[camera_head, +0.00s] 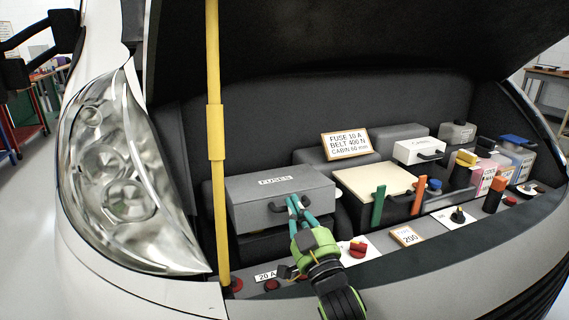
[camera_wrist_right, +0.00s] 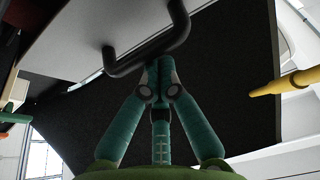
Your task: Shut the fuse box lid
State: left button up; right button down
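The fuse box has a grey lid (camera_head: 270,183) labelled FUSES, at the left of the engine bay. The lid sits low over a dark base, and I cannot tell whether a gap remains. A black bar handle (camera_head: 277,207) is on its front face; it also shows in the right wrist view (camera_wrist_right: 125,63). My right gripper (camera_head: 298,203) has its teal fingers drawn together at the handle. In the right wrist view, the fingertips (camera_wrist_right: 160,72) meet at the bar and look shut on it.
A yellow prop rod (camera_head: 215,140) stands upright just left of the fuse box. A cream-topped box (camera_head: 372,180) with coloured handles is to the right. A red knob (camera_head: 357,249) sits on the front ledge near my right gripper. The raised hood overhangs the bay.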

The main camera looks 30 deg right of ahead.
jog(key=shift+s+f, duration=0.15)
jog(key=shift+f, duration=0.35)
notch_tip(320, 180, up, 10)
dwell(0.6)
